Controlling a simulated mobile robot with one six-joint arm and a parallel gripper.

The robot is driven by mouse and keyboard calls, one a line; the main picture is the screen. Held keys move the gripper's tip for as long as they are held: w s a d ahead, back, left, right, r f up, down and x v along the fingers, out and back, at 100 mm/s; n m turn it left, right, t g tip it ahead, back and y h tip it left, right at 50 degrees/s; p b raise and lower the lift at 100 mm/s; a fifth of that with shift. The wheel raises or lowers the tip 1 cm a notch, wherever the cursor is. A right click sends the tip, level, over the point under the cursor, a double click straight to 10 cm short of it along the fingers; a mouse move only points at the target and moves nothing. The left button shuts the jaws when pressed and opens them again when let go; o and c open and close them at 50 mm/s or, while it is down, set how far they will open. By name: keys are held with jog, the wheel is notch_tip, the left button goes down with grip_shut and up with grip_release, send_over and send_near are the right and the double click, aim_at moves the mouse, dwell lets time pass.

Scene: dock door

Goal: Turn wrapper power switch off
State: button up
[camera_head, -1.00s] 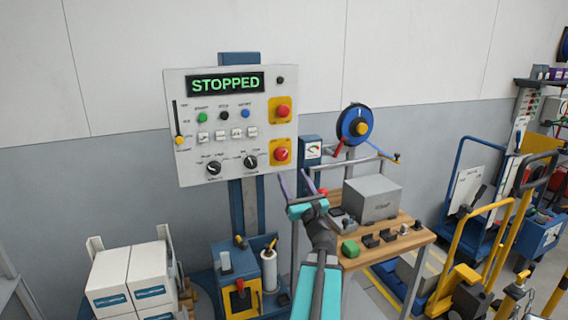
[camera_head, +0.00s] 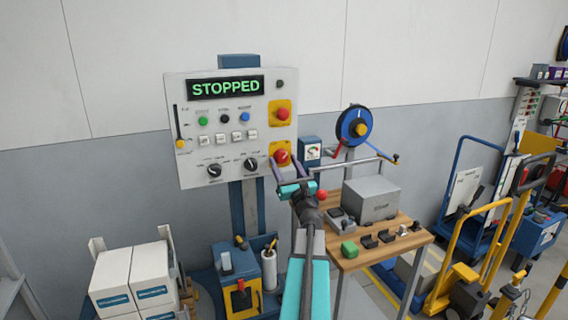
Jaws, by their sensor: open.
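The wrapper control panel (camera_head: 230,145) is a white board on a blue post, with a display (camera_head: 226,88) that reads STOPPED in green. On its right side are a red button on a yellow plate (camera_head: 281,114) and, below it, a red switch on a yellow plate (camera_head: 282,157). Two black rotary knobs sit lower down, a left knob (camera_head: 214,171) and a right knob (camera_head: 250,164). My gripper (camera_head: 287,160) is open at the lower red switch, one finger to each side of it in the picture. I cannot tell whether the fingers touch it.
A wooden bench (camera_head: 375,251) with a grey box (camera_head: 371,199) and small parts stands right of my arm. A blue reel (camera_head: 354,125) stands behind it. White cartons (camera_head: 131,277) and a blue machine (camera_head: 236,264) are below the panel. Yellow-framed carts stand at right.

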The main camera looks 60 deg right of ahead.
dwell(0.3)
jog(key=c, duration=1)
jog(key=shift+c, duration=0.2)
